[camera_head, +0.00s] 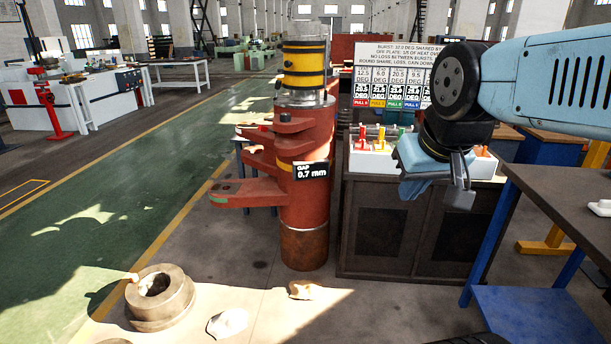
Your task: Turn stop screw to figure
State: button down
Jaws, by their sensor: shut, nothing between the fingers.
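The section bender is a red upright column (305,190) with a yellow and black banded top (304,65) and red arms (245,193) reaching left. A black tag (311,171) on it reads "GAP 0.7 mm". I cannot pick out the stop screw for certain. My gripper (459,196) hangs at the right, in front of the dark cabinet, right of the column and apart from it. It is shut and empty, pointing downward.
A dark cabinet (385,235) carries red, yellow and green levers (381,138) below a board (400,52) of degree figures. A dark table (560,205) with blue legs stands at the right. A ring-shaped block (160,318) lies front left. The green floor lane is clear.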

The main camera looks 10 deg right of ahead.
aim_at(284, 117)
jog(key=u, duration=0.95)
jog(key=i, duration=2.4)
jog(key=z, duration=0.9)
